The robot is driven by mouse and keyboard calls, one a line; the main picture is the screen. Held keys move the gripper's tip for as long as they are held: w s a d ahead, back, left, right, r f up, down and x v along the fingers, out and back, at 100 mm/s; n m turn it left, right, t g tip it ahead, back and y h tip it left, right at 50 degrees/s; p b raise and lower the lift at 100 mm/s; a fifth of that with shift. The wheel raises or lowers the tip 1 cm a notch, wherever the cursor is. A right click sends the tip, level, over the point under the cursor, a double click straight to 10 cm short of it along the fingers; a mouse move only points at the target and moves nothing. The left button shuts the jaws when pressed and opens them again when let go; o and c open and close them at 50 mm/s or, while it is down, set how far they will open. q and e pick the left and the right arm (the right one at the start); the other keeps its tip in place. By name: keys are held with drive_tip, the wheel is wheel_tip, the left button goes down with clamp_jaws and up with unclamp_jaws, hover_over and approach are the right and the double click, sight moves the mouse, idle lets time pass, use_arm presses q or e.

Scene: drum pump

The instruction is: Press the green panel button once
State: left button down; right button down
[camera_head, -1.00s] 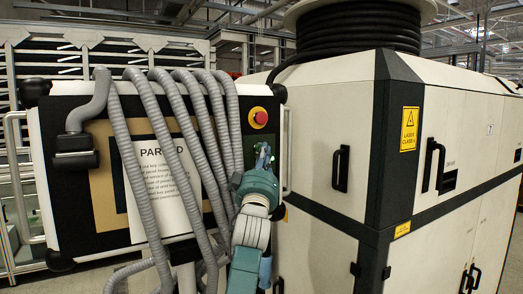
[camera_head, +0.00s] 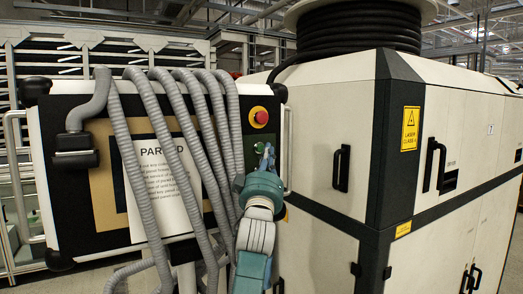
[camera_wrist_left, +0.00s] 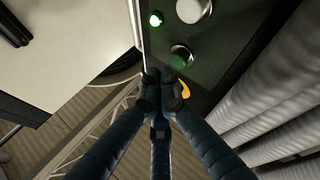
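The green button (camera_head: 258,147) is on the dark right strip of the control panel, below the red emergency stop (camera_head: 260,117). A gap or contact with the panel cannot be judged. My right gripper is not in view.
Grey corrugated hoses (camera_head: 185,140) hang over the panel front, just left of my gripper. A paper notice (camera_head: 160,190) is behind them. A white handle bar (camera_head: 288,150) edges the panel on the right. A large white cabinet (camera_head: 325,130) stands beyond it.

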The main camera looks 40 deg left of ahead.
use_arm(q)
drive_tip(key=d, duration=0.1)
drive_tip(key=s+d, duration=0.1)
drive_tip(key=d, duration=0.1)
drive_tip(key=s+d, duration=0.1)
drive_tip(key=shift+d, duration=0.2)
idle(0.7)
